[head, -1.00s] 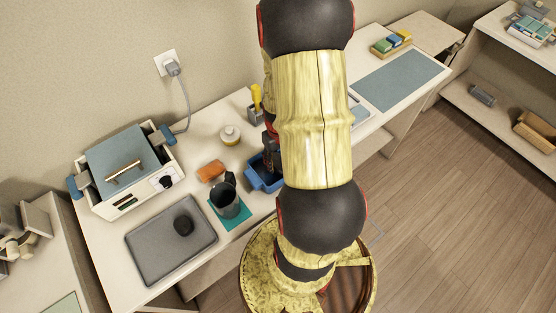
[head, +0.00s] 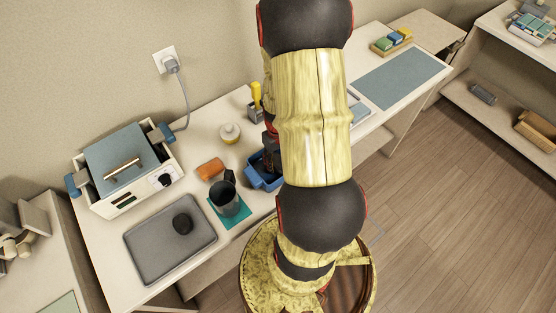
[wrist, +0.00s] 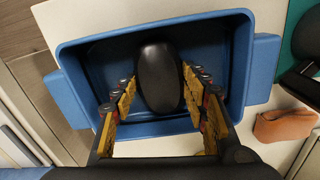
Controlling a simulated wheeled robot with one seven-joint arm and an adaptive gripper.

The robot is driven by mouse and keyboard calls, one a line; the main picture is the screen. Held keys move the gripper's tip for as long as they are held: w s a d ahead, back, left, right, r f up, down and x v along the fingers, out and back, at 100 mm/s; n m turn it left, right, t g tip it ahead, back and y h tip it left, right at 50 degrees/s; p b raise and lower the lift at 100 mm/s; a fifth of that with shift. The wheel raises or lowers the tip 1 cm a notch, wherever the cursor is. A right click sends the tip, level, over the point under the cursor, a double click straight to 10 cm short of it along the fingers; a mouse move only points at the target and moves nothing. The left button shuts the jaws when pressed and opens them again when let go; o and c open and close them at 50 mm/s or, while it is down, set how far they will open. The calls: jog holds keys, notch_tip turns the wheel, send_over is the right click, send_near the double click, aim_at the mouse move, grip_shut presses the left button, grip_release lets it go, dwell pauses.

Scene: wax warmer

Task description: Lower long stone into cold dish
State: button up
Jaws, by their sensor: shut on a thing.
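The long stone (wrist: 158,65) is dark, smooth and oval. In the wrist view it lies between the fingers of my gripper (wrist: 160,90), which is shut on it. The cold dish (wrist: 66,98) is a blue rectangular tub with a handle at each end. The stone and the fingertips are over or within its opening; I cannot tell whether the stone touches the floor. In the head view the blue dish (head: 254,179) is partly hidden by my arm, with my dark gripper (head: 270,160) at it and the held stone hidden.
A grey tray (head: 150,256) holds another dark stone (head: 183,224). A white warmer (head: 122,205), a jar (head: 230,132) and a yellow-handled tool (head: 256,94) stand behind.

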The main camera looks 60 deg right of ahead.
jog(key=shift+f, duration=0.2)
jog(key=o, duration=1.5)
notch_tip(320, 180, up, 12)
